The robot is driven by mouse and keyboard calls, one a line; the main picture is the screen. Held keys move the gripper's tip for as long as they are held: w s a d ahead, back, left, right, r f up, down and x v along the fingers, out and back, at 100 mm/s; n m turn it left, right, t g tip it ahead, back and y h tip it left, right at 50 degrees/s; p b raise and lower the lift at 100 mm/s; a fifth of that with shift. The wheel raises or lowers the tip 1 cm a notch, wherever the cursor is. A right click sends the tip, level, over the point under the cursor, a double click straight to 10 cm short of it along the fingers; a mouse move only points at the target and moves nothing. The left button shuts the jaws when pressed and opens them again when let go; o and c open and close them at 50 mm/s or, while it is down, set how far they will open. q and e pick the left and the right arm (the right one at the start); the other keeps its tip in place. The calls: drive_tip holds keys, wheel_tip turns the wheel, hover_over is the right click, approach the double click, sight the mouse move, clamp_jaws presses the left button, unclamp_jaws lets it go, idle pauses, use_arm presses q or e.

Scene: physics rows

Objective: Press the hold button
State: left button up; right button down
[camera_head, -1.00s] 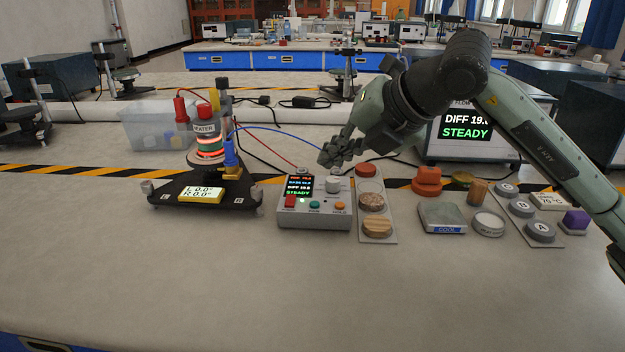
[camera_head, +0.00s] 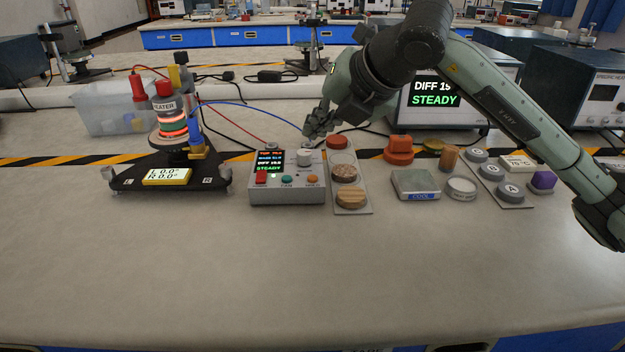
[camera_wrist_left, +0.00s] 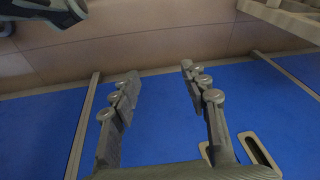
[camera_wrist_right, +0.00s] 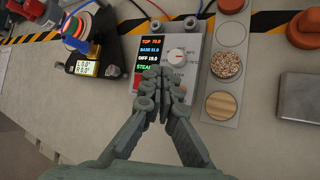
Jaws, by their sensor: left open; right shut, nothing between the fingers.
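The hold button is a small orange button (camera_head: 312,181) at the front right of the grey control box (camera_head: 287,194), above the label HOLD. A teal FAN button (camera_head: 286,180) and a red button (camera_head: 261,180) sit to its left. The box's lit screen (camera_wrist_right: 148,55) shows TOP, BASE, DIFF 19.0 and STEADY. A pale knob (camera_head: 305,157) is behind the buttons. My right gripper (camera_head: 312,135) is shut and empty, above the back of the box near the knob. In the right wrist view its fingers (camera_wrist_right: 163,76) hide the hold button. My left gripper (camera_wrist_left: 158,80) is open and empty, facing blue panels.
Left of the box is a heater stand (camera_head: 170,175) with red and blue wires to the box. Right of it is a strip with round samples (camera_head: 350,197), then a COOL block (camera_head: 415,184) and lettered pucks (camera_head: 510,193). The front of the bench is clear.

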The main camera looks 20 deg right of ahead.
sight(315, 179)
wheel_tip(315, 179, down, 4)
drive_tip(key=shift+b, duration=0.85)
drive_tip(key=shift+f+b, duration=0.8)
drive_tip(key=shift+b, duration=0.1)
use_arm(q)
wheel_tip(315, 179, up, 10)
drive_tip(key=shift+w+t+y, duration=0.25)
drive_tip(key=shift+t+y, duration=0.05)
use_arm(e)
drive_tip(key=shift+f, duration=0.25)
use_arm(q)
drive_tip(key=shift+a, duration=0.1)
drive_tip(key=shift+f+b, duration=0.15)
drive_tip(key=shift+b, duration=0.25)
use_arm(e)
drive_tip(key=shift+f, duration=0.1)
use_arm(q)
drive_tip(key=shift+f+b, duration=0.5)
use_arm(e)
drive_tip(key=shift+f, duration=0.3)
